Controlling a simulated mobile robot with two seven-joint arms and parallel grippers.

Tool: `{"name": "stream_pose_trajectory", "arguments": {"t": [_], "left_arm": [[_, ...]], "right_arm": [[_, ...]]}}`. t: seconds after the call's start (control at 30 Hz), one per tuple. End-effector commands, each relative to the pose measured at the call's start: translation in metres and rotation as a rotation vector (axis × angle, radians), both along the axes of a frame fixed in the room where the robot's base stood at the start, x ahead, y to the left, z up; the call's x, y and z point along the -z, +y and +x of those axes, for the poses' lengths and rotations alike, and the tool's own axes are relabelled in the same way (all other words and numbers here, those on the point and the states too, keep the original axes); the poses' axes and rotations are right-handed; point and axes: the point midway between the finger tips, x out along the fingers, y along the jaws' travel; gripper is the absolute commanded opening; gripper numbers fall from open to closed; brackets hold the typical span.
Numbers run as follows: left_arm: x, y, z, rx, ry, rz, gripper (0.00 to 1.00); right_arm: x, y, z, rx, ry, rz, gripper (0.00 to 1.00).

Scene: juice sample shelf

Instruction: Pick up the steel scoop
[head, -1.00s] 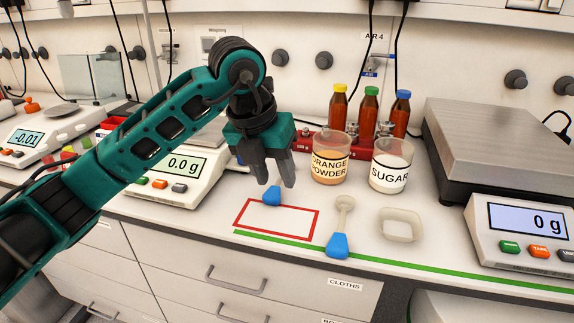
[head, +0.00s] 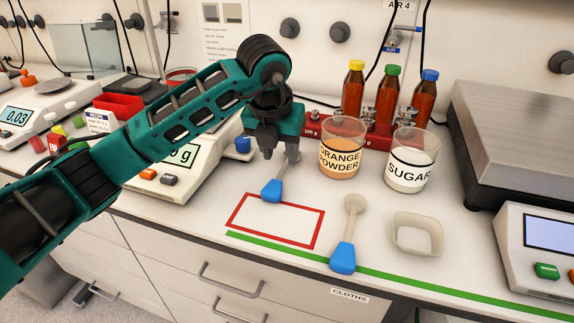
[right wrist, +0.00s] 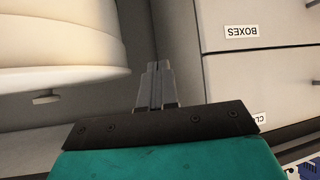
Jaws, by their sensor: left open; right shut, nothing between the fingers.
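The scoop with a blue handle and grey, metal-looking shaft (head: 273,188) lies on the bench at the back edge of the red-outlined rectangle (head: 232,212). Its far end is partly hidden by my left gripper (head: 279,156), which is open and empty just behind the handle, with its fingers pointing down. I cannot tell whether the fingers touch the shaft. A second scoop (head: 347,232), with a pale bowl and blue handle, lies to the right. My right gripper (right wrist: 155,75) is shut and empty in the right wrist view, in front of the cabinet drawers.
A balance (head: 165,170) is on the left. An empty pale dish (head: 417,236) lies right. The red rectangle is bare inside.

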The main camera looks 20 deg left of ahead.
Motion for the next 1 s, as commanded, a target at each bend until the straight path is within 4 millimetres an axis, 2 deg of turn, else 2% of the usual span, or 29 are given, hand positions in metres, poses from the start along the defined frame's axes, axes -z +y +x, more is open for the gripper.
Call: {"name": "stream_pose_trajectory", "arguments": {"t": [0.3,0.4,0.93,1.0], "left_arm": [[0.042,-0.001,0.012,-0.002,0.004,0.000,0.42],[0.048,-0.001,0.015,-0.001,0.001,0.000,0.42],[0.051,0.000,0.016,0.000,0.000,0.000,0.42],[0.051,0.000,0.016,-0.001,0.000,0.000,0.37]], "right_arm": [[-0.002,0.001,0.002,-0.002,-0.006,0.002,0.00],[-0.003,0.001,0.003,-0.002,-0.009,0.002,0.00],[-0.001,0.001,0.004,-0.002,-0.011,0.003,0.00],[-0.002,0.001,0.004,-0.002,-0.011,0.002,0.00]]}}
